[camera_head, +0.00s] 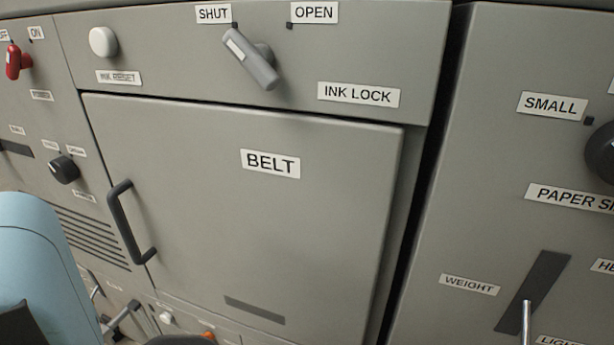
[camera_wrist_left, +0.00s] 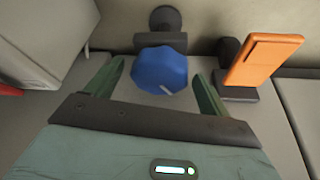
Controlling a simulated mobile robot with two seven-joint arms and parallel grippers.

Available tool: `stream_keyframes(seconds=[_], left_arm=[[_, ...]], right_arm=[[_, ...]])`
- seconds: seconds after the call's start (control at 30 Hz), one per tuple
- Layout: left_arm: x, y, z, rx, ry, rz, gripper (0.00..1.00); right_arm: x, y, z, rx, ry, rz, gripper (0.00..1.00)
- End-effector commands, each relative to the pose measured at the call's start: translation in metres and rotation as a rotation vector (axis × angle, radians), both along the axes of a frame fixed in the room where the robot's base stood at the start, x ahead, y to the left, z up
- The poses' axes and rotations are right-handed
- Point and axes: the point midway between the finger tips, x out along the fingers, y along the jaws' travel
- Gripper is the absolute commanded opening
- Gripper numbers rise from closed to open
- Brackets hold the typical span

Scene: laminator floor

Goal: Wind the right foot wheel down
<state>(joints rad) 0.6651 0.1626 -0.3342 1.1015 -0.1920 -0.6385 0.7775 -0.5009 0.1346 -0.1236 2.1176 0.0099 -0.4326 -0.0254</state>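A blue faceted wheel (camera_wrist_left: 160,70) shows in the left wrist view, in front of a dark bracket (camera_wrist_left: 160,42). I see no label on it, so I cannot tell if it is the right foot wheel. My left gripper (camera_wrist_left: 158,72) is open, with one green finger on each side of the blue wheel. A gap shows between the wheel and each finger. The head view shows no foot wheel that I can make out. My right gripper is in neither view.
An orange block (camera_wrist_left: 264,58) on a dark mount stands close right of the left gripper. A grey box (camera_wrist_left: 40,40) is at left. In the head view, the BELT door (camera_head: 250,210) is closed, with a dark handle (camera_head: 128,222). The ink lock lever (camera_head: 250,60) is above.

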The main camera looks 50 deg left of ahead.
Motion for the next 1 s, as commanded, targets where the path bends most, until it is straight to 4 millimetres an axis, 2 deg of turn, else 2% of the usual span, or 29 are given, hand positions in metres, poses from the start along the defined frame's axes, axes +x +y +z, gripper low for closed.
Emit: stream_keyframes(seconds=[0.33, 0.7, 0.83, 1.0], left_arm=[[-0.001, -0.001, 0.007, -0.001, -0.002, 0.002, 0.81], [-0.019, -0.006, 0.057, -0.002, -0.005, 0.002, 0.81], [-0.025, -0.008, 0.068, -0.001, -0.002, 0.002, 0.81], [-0.028, -0.008, 0.073, -0.001, -0.002, 0.001, 0.81]], right_arm=[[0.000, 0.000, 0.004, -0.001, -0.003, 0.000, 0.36], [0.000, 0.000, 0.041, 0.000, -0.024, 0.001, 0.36], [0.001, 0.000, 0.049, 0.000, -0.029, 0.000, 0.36], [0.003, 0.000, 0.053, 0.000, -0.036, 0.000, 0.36]])
